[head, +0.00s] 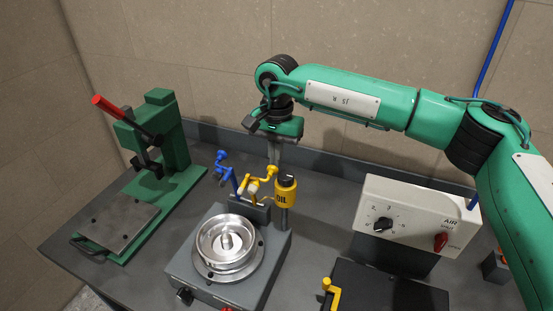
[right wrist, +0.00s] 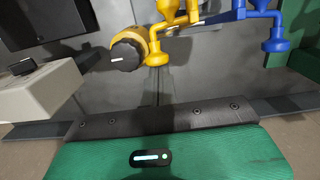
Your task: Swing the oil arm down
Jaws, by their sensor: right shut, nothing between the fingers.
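The yellow oil arm (head: 256,187) stands behind the round metal bowl (head: 227,245), with a yellow cup labelled OIL (head: 285,190) at its right. In the right wrist view the cup's black cap (right wrist: 127,53) and yellow jointed pipe (right wrist: 170,22) show at the top. A blue arm (head: 226,170) stands just left of the yellow one. My right gripper (head: 274,160) points down just behind the yellow arm and the cup, shut and empty. Whether its tips touch the yellow arm cannot be told. My left gripper is not in view.
A green press (head: 160,140) with a red-handled lever (head: 110,107) stands at left. A white AIR control box (head: 410,215) with a knob and red switch stands at right. A black plate with a yellow handle (head: 330,295) lies at front. Bare grey table (head: 325,215) lies between cup and box.

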